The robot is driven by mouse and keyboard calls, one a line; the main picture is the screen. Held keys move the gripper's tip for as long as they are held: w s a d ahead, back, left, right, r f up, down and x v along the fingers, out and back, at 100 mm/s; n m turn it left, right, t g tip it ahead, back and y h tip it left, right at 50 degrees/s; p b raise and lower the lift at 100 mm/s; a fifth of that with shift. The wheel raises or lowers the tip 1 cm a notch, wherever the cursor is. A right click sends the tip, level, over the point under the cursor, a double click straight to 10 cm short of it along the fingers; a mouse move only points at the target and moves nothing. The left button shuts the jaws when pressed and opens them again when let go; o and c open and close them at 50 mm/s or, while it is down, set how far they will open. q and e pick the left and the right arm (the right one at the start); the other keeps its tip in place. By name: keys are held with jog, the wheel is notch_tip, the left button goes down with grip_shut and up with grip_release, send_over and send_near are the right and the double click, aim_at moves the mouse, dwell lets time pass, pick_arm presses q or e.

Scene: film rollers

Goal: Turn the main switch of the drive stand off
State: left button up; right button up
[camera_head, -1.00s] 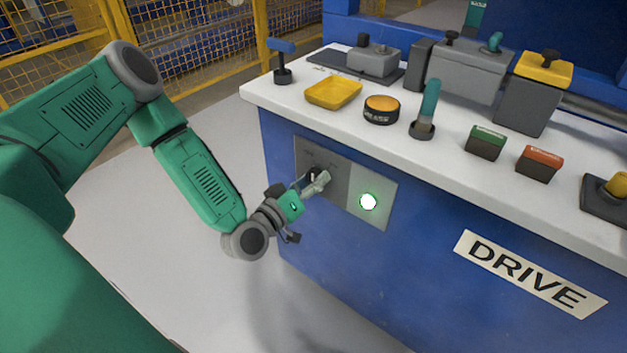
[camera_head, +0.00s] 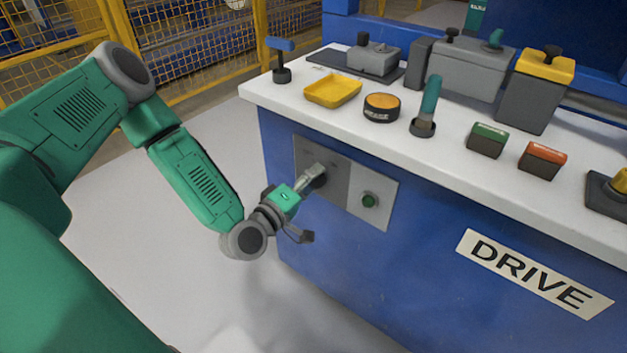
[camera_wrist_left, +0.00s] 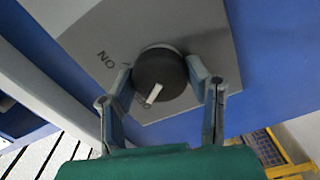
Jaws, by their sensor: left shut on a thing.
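The main switch is a round dark knob with a white pointer line, on a grey panel (camera_head: 336,170) on the blue front of the drive stand (camera_head: 400,270). The knob (camera_wrist_left: 158,75) shows large in the left wrist view, its pointer toward a partly hidden label, away from the "ON" mark. My left gripper (camera_head: 314,178) is at the knob, its fingers on both sides, shut on it; it also shows in the left wrist view (camera_wrist_left: 160,82). My right gripper is not in view.
The white worktop (camera_head: 290,97) above holds a yellow tray (camera_head: 333,90), a round tin (camera_head: 381,107), a green-handled tool in a holder (camera_head: 427,106), a green box (camera_head: 487,141) and a red box (camera_head: 542,160). A yellow fence (camera_head: 190,50) stands behind. The floor left of the stand is clear.

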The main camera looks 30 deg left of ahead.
pick_arm(q)
jog(key=shift+a, duration=0.25)
jog(key=o, duration=1.1)
jog(key=shift+o, duration=0.2)
jog(key=shift+f, duration=0.1)
jog(key=shift+s, duration=0.1)
jog(key=s+a, duration=0.1)
jog(key=s, duration=1)
jog(key=shift+s, duration=0.35)
